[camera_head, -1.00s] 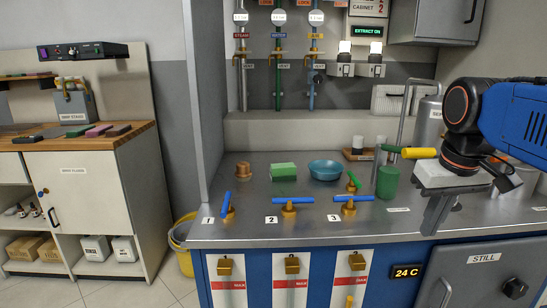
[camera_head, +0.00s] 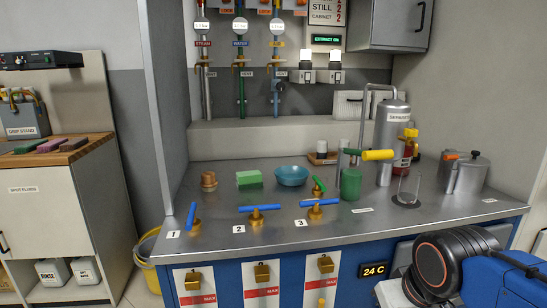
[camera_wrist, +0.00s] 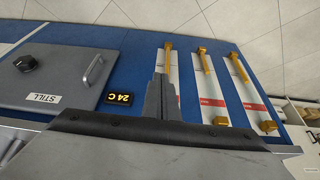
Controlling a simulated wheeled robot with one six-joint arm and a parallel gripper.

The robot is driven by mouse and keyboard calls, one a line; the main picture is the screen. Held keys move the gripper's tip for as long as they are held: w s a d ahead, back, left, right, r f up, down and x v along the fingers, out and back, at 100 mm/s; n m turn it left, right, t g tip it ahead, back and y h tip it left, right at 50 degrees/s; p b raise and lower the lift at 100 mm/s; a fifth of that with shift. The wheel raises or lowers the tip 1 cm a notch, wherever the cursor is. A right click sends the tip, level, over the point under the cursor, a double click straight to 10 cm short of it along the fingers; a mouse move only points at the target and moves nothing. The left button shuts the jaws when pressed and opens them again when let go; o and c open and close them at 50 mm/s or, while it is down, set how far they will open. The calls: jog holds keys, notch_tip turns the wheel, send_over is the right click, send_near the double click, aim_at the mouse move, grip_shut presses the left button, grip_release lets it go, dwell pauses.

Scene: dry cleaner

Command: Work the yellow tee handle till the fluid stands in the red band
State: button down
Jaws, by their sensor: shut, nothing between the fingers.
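A yellow handle (camera_head: 377,155) sticks out sideways over the counter beside a green one, in front of the steel separator vessel; whether it is a tee is hard to tell. Three white gauge panels numbered 1 to 3 are on the blue front, each with a red MAX band (camera_head: 268,292) below a brass cap. No fluid level is readable. In the wrist view the panels show upside down, with red bands (camera_wrist: 213,102) and brass fittings (camera_wrist: 202,58) at the far ends. My gripper (camera_wrist: 161,78) is shut and empty, pointing at the blue front. Its fingers are outside the head view.
A green cup (camera_head: 351,184), teal bowl (camera_head: 291,175) and clear glass (camera_head: 408,188) stand on the counter. The STILL door (camera_wrist: 62,75) and 24 C display (camera_wrist: 120,98) are close by.

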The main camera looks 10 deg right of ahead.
notch_tip(320, 180, up, 42)
jog(key=n+g, duration=0.3)
jog(key=n, duration=1.5)
send_over(380, 152)
jog(key=s, duration=0.3)
jog(key=shift+w+d+f, duration=0.1)
jog(key=shift+w+d, duration=0.05)
jog(key=shift+w, duration=0.05)
jog(key=w+f, duration=0.1)
jog(key=f, duration=0.8)
jog(key=w+f, duration=0.1)
jog(key=f, duration=0.3)
jog(key=shift+w+f, duration=0.35)
jog(key=shift+f, duration=0.05)
